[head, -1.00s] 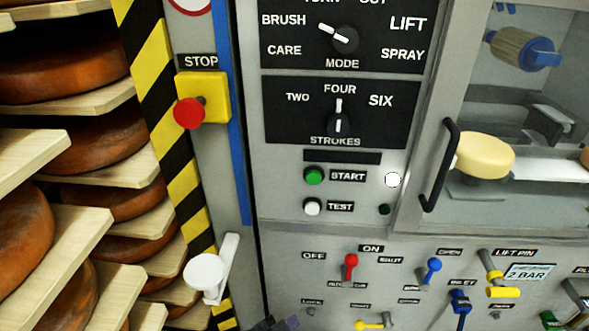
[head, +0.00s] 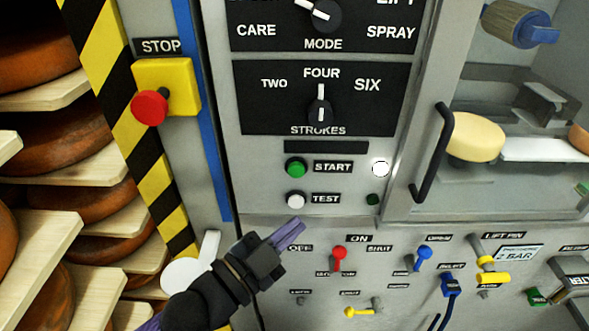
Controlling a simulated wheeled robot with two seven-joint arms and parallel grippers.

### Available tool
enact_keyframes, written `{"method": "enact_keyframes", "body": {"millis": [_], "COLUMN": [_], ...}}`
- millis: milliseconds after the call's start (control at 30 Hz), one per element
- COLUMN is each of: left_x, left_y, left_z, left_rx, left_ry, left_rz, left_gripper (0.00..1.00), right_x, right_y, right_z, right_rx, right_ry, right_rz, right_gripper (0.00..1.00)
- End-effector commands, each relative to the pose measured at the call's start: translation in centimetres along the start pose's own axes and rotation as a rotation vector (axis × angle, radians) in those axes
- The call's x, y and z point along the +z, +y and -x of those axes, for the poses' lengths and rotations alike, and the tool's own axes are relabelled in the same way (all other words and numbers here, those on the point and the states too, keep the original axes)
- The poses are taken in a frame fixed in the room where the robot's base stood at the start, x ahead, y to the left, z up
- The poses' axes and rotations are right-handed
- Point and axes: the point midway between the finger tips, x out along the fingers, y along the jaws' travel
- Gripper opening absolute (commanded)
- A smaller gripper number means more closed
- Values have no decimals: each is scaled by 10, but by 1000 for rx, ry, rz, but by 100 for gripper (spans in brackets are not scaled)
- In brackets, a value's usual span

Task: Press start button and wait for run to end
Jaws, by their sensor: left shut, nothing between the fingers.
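The green START button (head: 296,167) is on the grey panel, left of its START label. The white TEST button (head: 295,199) sits just below it. A lit white lamp (head: 380,167) is to the right of START, with a small dark green lamp (head: 373,199) under it. My left gripper (head: 297,226) reaches in from the lower left, its purple fingers shut and empty. Its tips appear just below the TEST button in the picture; I cannot tell their distance from the panel. The right gripper is not in view.
A red STOP knob (head: 150,107) on a yellow box is upper left. The STROKES dial (head: 320,112) points to FOUR. A black door handle (head: 432,152) is right, with a cheese wheel (head: 475,136) behind the window. Valves and a red switch (head: 339,253) line the lower panel.

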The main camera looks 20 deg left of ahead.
Motion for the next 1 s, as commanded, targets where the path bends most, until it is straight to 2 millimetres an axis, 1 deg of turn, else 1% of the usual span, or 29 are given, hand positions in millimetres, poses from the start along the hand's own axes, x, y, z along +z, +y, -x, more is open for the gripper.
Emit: {"method": "enact_keyframes", "body": {"millis": [167,400,600,800,1000], "left_x": [10,30,41,45,45], "left_y": [-6,-23,-36,-44,-45], "left_z": [-10,-34,-52,-60,-61], "left_rx": [-1,0,1,0,0], "left_ry": [1,-1,-1,-2,-2], "left_rz": [-3,-4,-2,0,0], "left_gripper": [0,0,0,0,0], "right_x": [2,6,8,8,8], "right_y": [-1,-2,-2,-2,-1], "right_z": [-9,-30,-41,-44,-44], "right_rx": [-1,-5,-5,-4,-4], "right_ry": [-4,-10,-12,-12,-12], "right_rz": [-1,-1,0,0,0], "right_gripper": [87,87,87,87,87]}}
